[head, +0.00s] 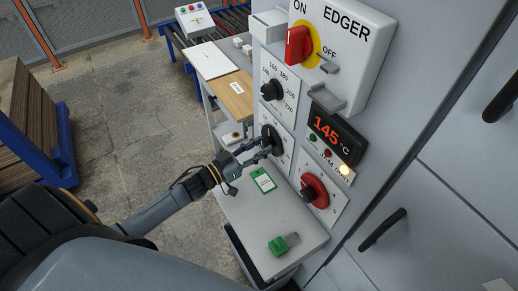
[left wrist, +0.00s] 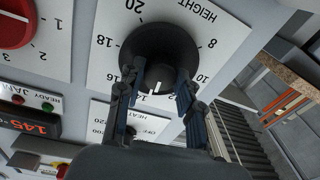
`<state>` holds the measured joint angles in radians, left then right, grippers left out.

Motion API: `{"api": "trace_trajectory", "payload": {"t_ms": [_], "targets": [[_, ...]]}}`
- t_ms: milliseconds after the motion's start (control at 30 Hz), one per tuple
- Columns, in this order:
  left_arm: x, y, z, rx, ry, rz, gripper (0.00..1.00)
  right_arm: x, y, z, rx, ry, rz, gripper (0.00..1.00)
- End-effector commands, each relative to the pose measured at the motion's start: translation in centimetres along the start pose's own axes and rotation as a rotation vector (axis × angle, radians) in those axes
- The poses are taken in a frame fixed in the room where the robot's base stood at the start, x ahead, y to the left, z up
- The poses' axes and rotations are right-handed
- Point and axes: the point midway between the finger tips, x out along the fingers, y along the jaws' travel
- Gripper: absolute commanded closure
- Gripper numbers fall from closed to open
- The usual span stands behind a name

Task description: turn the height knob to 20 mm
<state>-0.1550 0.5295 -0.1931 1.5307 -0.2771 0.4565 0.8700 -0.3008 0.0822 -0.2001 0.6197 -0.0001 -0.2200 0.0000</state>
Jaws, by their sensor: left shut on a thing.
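The height knob (head: 272,140) is the black round knob on the middle white dial plate of the machine front. In the left wrist view the same knob (left wrist: 160,50) fills the plate marked HEIGHT (left wrist: 190,18), with numbers such as 8, 10, 18 and 20 around it. A white pointer mark on the knob shows between the fingers, at the lower edge of the picture's dial, away from 20. The number it points at is hidden by my fingers. My left gripper (head: 260,151) is shut on the knob, a finger on each side (left wrist: 155,85). My right gripper is not in view.
A grey shelf (head: 245,215) holds a green card (head: 263,180) and a green-and-grey part (head: 283,244). A red ON/OFF switch (head: 298,44) sits higher.

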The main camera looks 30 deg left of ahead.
Motion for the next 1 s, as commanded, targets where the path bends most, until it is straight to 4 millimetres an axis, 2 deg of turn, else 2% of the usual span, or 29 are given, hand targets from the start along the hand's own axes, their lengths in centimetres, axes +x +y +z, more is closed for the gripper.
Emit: {"api": "trace_trajectory", "payload": {"t_ms": [1000], "targets": [[0.1,-0.3,0.0,0.964,0.061,0.056,0.96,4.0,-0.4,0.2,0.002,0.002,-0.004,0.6]]}}
